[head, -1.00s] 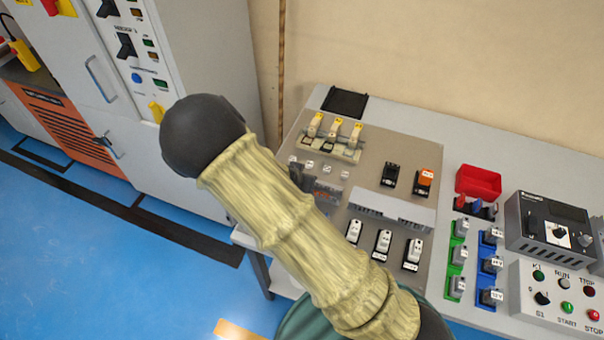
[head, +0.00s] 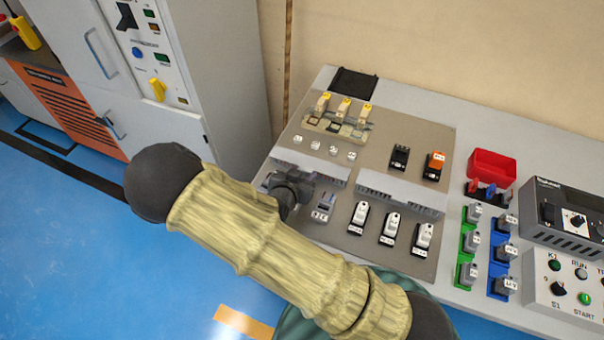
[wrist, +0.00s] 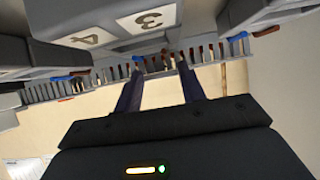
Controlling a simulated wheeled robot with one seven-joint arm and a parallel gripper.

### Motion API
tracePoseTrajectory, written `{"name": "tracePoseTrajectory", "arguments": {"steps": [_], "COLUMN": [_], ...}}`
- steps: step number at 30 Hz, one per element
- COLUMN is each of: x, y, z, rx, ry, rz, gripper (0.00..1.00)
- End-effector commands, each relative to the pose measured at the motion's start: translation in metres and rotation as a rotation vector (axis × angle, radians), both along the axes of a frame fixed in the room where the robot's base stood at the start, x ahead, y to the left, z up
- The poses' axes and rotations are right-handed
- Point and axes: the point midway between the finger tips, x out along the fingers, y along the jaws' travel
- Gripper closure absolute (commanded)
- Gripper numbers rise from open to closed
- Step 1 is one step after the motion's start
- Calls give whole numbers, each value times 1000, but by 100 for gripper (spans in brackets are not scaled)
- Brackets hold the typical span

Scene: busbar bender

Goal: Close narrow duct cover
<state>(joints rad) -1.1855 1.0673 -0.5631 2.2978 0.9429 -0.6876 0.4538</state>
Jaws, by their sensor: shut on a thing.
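The narrow duct (head: 318,170) is the short grey slotted channel on the left of the panel in the head view. Its top looks light grey, but whether its cover lies fully seated cannot be told. My gripper (head: 288,190) is at this duct's front side, dark and partly hidden by my arm. In the wrist view, the two fingers of my gripper (wrist: 160,88) reach to a slotted duct wall (wrist: 100,80) with dark, red and blue wire ends. The fingers are shut on what appears to be the duct cover; the contact itself is unclear.
A second grey duct (head: 402,200) lies to the right. Several white switch modules (head: 391,228) stand in front of it. A small grey module (head: 323,207) is close beside my gripper. Yellow-topped parts (head: 343,110) stand behind. A red bin (head: 491,167) is further right.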

Motion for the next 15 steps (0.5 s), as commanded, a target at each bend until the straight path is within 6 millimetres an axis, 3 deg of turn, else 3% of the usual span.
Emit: {"name": "tracePoseTrajectory", "arguments": {"steps": [1, 15], "x": [-3, -4], "y": [1, 1], "z": [-7, -10], "rx": [0, -1], "ry": [13, 19], "rz": [1, 1], "gripper": [83, 83]}}
